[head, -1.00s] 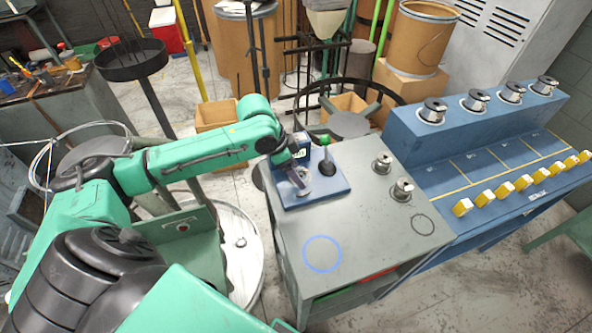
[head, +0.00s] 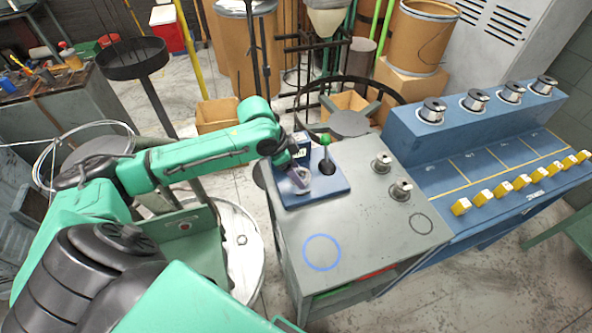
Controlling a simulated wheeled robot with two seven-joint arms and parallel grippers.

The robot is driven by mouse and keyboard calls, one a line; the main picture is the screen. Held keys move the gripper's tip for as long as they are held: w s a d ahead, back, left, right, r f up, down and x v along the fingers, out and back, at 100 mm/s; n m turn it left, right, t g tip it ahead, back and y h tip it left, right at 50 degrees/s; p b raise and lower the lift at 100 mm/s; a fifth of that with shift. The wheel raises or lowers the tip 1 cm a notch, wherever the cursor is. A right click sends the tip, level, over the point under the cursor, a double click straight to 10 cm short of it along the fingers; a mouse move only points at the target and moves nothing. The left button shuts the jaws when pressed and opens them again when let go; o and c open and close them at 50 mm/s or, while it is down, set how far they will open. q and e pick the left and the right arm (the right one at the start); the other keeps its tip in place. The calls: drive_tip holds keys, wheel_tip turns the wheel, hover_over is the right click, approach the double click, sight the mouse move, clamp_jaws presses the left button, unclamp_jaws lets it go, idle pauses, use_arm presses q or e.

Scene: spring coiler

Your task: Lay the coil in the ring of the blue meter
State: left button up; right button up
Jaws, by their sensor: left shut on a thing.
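My left gripper (head: 299,182) points down over the blue base plate (head: 331,187) of a small device on the grey table. It is shut on a small pale, round metallic piece (head: 303,186), apparently the coil, low over or on the plate. The fingers partly hide it, and I cannot tell whether it touches the plate. A green-knobbed lever (head: 326,140) stands on the plate beside the gripper. A blue ring (head: 308,262) is marked on the table's front left, with nothing in it. I cannot tell which item is the blue meter. My right gripper is out of view.
A blue bench (head: 440,165) at right carries several spools and a row of yellow-and-white blocks (head: 461,206). The table's front middle is clear.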

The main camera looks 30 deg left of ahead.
use_arm(q)
drive_tip(key=shift+f, duration=1.3)
drive_tip(key=o, duration=1.6)
drive_tip(key=shift+c, duration=0.2)
drive_tip(key=shift+r, duration=0.15)
drive_tip(key=b+v, duration=0.1)
drive_tip(key=v, duration=1.3)
drive_tip(key=shift+r, duration=0.15)
